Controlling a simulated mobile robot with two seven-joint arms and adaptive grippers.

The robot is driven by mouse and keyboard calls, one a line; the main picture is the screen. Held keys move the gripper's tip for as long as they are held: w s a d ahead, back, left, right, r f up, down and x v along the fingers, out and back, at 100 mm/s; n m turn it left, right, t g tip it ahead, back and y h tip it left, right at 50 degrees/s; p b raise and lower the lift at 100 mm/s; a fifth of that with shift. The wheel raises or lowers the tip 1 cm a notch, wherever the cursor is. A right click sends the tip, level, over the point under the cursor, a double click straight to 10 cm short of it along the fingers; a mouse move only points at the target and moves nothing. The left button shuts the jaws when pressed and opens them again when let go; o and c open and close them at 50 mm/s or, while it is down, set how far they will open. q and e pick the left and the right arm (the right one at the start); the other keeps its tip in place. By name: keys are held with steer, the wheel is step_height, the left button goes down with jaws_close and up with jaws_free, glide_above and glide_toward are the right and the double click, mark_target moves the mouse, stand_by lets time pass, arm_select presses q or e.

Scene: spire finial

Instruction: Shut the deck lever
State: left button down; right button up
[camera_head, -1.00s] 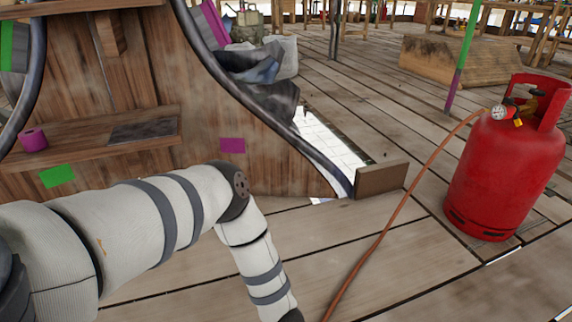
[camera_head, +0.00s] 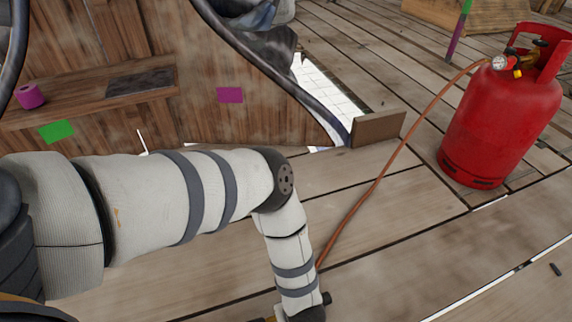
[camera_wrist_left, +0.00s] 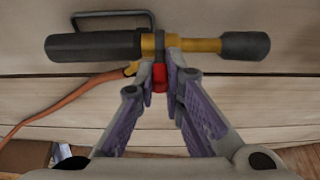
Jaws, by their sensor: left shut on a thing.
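In the left wrist view, a torch-like tool (camera_wrist_left: 204,45) with a black grip, brass-coloured middle and black end lies across the planks. A small red piece (camera_wrist_left: 160,79), perhaps the deck lever, shows at its middle. My left gripper (camera_wrist_left: 172,72) is shut on this red piece, its fingertips close against the tool's middle. The fingers partly hide the red piece, so its angle is unclear. In the head view my left arm reaches down to the bottom edge, where a dark end of the tool (camera_head: 326,298) shows. My right gripper is not in view.
An orange hose (camera_head: 372,190) runs from a red gas cylinder (camera_head: 500,120) at the right down to the tool. A small wooden block (camera_head: 378,128) stands near the wooden structure (camera_head: 285,115) at the left. Plank deck between them is mostly clear.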

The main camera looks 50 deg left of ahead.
arm_select(q)
steer(key=shift+s+d+f+t+y+b, duration=0.2)
steer(key=shift+d+y, duration=0.1)
steer(key=shift+y, duration=0.15)
steer(key=shift+s+d+f+t+y+b, duration=0.1)
steer(key=shift+d+y+b, duration=0.15)
steer(key=shift+y, duration=0.2)
steer(key=y+b, duration=0.1)
steer(key=d+t+y+b, duration=0.1)
steer(key=y+b, duration=0.1)
steer(key=shift+s+d+f, duration=0.15)
steer(key=shift+s+f, duration=0.1)
steer(key=shift+f, duration=0.05)
steer(key=shift+s+d+f+t+y+b, duration=0.15)
steer(key=shift+d+t+y+b, duration=0.15)
steer(key=shift+y+b, duration=0.3)
steer(key=shift+s+d+f+t+y+b, duration=0.15)
steer(key=shift+t+y+b, duration=0.25)
steer(key=shift+y, duration=0.3)
steer(key=c, duration=1.7)
jaws_free()
steer(key=shift+w, duration=0.1)
steer(key=v, duration=1.2)
steer(key=shift+f, duration=0.1)
